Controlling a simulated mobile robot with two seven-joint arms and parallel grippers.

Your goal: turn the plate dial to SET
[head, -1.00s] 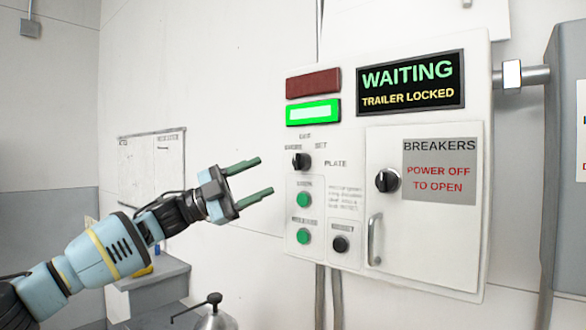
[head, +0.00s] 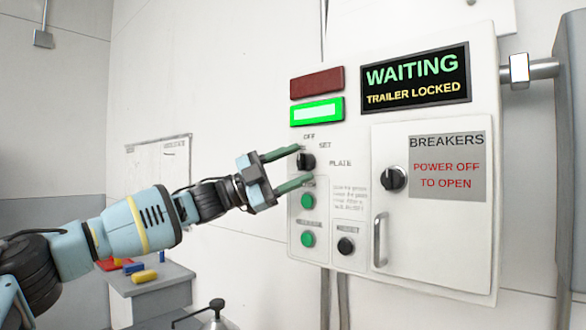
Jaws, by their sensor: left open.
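The plate dial (head: 307,162) is a small black knob on the left of the white control box (head: 348,258). The words OFF, SET and PLATE stand around it; which mark it points to is too small to tell. My left gripper (head: 305,164) is open, with its two green fingers reaching toward the dial, one tip just above it and one just below. I cannot tell whether they touch it. The display (head: 415,79) reads WAITING, TRAILER LOCKED. My right gripper is out of view.
Green buttons (head: 308,201) and a black knob (head: 346,246) sit below the dial. The breaker door (head: 440,250) has its own knob (head: 394,178) and handle (head: 380,240). A grey cabinet (head: 570,150) stands at right, a grey stand (head: 150,287) at lower left.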

